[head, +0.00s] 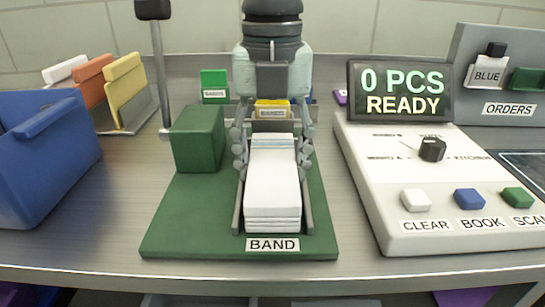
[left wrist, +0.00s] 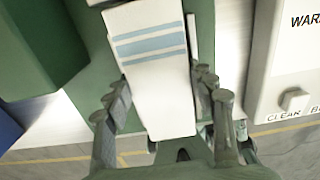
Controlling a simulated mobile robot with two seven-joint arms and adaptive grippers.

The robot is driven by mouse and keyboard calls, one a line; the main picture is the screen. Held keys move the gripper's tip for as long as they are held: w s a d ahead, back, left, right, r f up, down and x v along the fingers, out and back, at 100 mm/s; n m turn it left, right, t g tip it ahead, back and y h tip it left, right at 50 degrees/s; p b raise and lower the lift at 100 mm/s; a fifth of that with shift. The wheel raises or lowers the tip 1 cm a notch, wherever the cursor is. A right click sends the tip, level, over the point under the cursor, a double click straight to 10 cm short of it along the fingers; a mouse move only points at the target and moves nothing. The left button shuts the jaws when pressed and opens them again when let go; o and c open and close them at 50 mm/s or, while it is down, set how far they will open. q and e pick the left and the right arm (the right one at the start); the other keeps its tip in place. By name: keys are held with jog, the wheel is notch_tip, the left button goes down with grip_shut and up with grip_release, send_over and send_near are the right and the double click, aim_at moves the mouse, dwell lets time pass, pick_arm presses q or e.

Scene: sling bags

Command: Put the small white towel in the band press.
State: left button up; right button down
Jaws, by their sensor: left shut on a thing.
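The small white towel (head: 272,185) is folded into a long stack of layers, with pale blue stripes at its far end. It lies lengthwise in the band press (head: 180,225), a green base labelled BAND, between two grey side rails. The left wrist view shows the striped towel (left wrist: 150,70) from above. My left gripper (head: 272,150) reaches down over the far part of the press. Its jointed fingers stand on both long sides of the towel, shut on it. Whether the towel's underside touches the base is hidden. My right gripper is not in view.
A green block (head: 198,138) stands at the press's left rear. A blue bin (head: 45,150) is at far left, near a rack of coloured cards (head: 125,88). A white button panel (head: 450,215) and a display reading 0 PCS READY (head: 402,92) stand right.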

aim_at(273, 160)
pick_arm(q)
jog(key=shift+f, duration=0.1)
jog(key=o, duration=1.3)
notch_tip(273, 160, up, 12)
jog(key=shift+r, duration=0.15)
